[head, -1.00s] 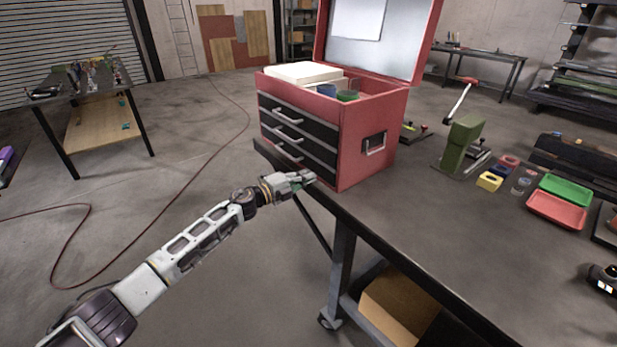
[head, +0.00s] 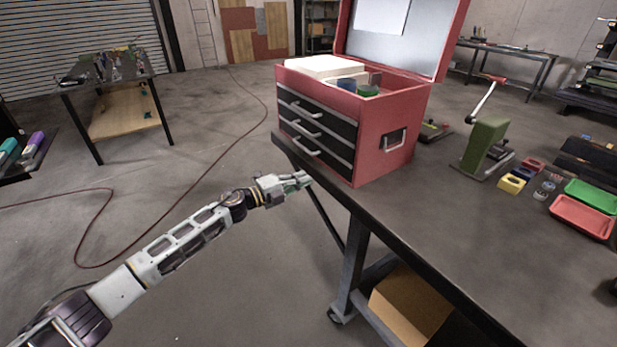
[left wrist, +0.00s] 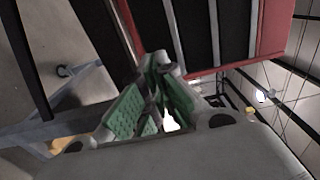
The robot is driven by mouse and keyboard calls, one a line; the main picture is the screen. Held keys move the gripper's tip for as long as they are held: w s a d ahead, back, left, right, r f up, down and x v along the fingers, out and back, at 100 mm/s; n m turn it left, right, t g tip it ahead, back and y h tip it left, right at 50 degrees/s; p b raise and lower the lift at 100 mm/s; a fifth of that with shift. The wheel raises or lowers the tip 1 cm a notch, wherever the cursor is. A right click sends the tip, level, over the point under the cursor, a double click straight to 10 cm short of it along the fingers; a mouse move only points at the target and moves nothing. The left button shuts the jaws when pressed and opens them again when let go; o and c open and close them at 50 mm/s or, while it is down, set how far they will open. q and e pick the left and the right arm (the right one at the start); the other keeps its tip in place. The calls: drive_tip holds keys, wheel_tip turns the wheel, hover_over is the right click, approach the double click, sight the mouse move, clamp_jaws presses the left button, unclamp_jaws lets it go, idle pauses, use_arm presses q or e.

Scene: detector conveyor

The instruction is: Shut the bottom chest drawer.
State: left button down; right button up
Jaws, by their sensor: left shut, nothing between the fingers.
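The red tool chest (head: 380,135) stands on the workbench with its lid up. Its three dark drawer fronts face left. The bottom drawer (head: 335,168) looks flush, or nearly so, with the fronts above it; I cannot tell whether a small gap is left. My left gripper (head: 303,180) is shut and empty, in front of and below the bottom drawer by the bench edge, apart from the chest. In the left wrist view its green-padded fingers (left wrist: 158,75) are together, with the dark drawer fronts (left wrist: 192,35) beyond them. My right gripper is not in view.
The workbench (head: 420,210) has a dark edge just beside my left gripper. A green press (head: 485,145), small blocks, and green and red trays (head: 582,217) stand to the right of the chest. Open floor lies left of the bench, with a red hose on it.

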use_arm(q)
drive_tip(key=shift+v, duration=1.1)
